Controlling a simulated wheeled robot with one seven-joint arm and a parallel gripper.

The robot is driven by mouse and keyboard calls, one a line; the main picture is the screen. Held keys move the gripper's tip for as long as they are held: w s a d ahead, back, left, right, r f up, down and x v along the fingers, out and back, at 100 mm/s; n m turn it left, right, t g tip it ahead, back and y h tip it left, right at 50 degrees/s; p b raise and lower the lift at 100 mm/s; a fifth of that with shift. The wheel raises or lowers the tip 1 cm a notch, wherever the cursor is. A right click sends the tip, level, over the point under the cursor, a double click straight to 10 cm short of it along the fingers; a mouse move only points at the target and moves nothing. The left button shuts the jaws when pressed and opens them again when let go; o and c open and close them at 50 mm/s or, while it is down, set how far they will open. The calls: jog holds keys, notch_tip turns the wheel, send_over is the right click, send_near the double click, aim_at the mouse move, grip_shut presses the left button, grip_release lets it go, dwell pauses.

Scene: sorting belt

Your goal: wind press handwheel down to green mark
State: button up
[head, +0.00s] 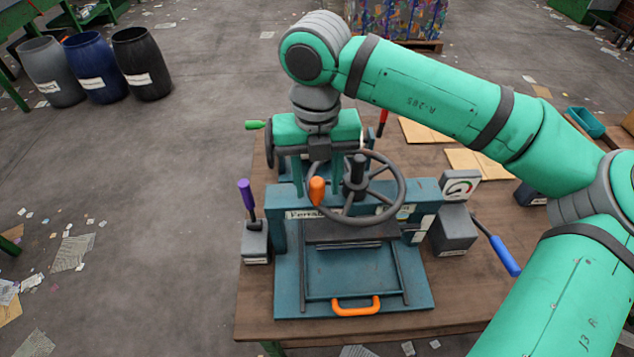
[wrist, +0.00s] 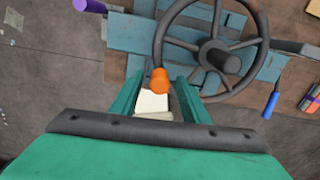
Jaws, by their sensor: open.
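The press (head: 287,262) is a blue-teal frame on the table. Its dark grey handwheel (head: 398,196) lies near-flat on top, with an orange knob (head: 317,190) at the rim's left side. In the wrist view the handwheel (wrist: 258,60) fills the upper right, and the knob (wrist: 160,80) shows between the open fingertips. My gripper (wrist: 158,92) is open and points down; in the head view it (head: 319,150) is just behind the knob. Contact cannot be told. A dial gauge (head: 460,187) with a coloured arc stands right of the wheel; its needle is too small to read.
A purple-handled lever (head: 246,196) stands left of the press and a blue-handled lever (head: 505,257) lies to its right. An orange pull handle (head: 356,307) is at the press front. Cardboard sheets (head: 480,162) lie on the table (head: 262,310) behind right. Barrels (head: 142,62) stand on the floor.

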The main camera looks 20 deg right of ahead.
jog(key=shift+f, duration=0.4)
jog(key=shift+c, duration=0.4)
grip_shut()
jog(key=shift+w, duration=0.1)
